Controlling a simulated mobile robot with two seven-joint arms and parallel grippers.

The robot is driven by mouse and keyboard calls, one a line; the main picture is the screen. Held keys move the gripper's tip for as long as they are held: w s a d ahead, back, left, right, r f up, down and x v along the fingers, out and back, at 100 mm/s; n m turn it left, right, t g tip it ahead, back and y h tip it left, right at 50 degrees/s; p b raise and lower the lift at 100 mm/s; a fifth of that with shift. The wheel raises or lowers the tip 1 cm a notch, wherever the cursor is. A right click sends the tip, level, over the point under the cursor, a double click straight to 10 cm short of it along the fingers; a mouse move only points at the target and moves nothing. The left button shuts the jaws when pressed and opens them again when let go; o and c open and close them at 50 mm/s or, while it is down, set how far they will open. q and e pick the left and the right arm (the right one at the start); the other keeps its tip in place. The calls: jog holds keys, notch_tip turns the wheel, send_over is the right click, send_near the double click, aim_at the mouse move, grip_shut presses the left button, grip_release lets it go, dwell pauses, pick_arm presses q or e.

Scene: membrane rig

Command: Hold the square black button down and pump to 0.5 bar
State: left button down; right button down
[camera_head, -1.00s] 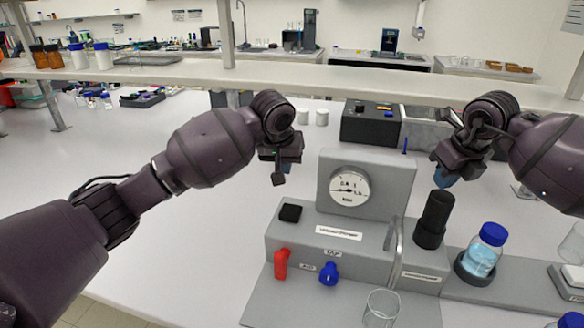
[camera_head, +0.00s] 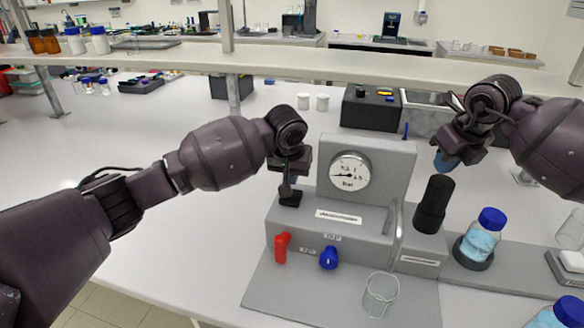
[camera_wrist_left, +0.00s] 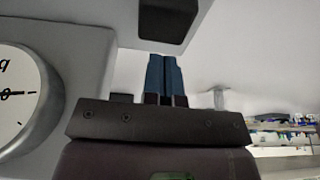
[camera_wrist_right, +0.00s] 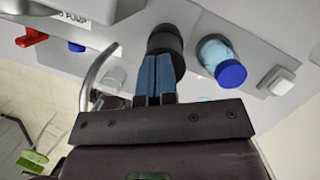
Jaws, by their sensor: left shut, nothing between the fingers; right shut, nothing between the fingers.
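The square black button (camera_head: 290,199) sits on the left top of the grey rig (camera_head: 300,224). My left gripper (camera_head: 288,186) is shut and empty, pointing down just over the button and partly covering it. In the left wrist view the blue fingertips (camera_wrist_left: 165,58) end close to the button (camera_wrist_left: 168,20); I cannot tell whether they touch. The round gauge (camera_head: 350,171), marked bar, has its needle pointing left. The black pump handle (camera_head: 434,204) stands upright at the rig's right. My right gripper (camera_head: 446,162) is shut and empty, above the handle; the handle also shows in the right wrist view (camera_wrist_right: 166,40).
A red tap (camera_head: 282,246) and a blue tap (camera_head: 328,258) are on the rig's front. A bent metal tube (camera_head: 398,228) and a glass beaker (camera_head: 381,295) stand before the handle. A blue-capped bottle (camera_head: 482,236) is to its right. A shelf (camera_head: 300,64) crosses behind.

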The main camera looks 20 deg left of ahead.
aim_at(442, 180)
pick_arm(q)
jog(key=shift+s+f, duration=0.1)
jog(key=shift+f, duration=1.95)
dwell(0.7)
pick_arm(e)
jog(key=shift+f, duration=0.4)
pick_arm(q)
jog(key=shift+s+f, duration=0.1)
jog(key=shift+f, duration=0.05)
pick_arm(e)
jog(key=shift+f, duration=2.5)
jog(key=shift+r, duration=2.9)
jog(key=shift+f, duration=0.45)
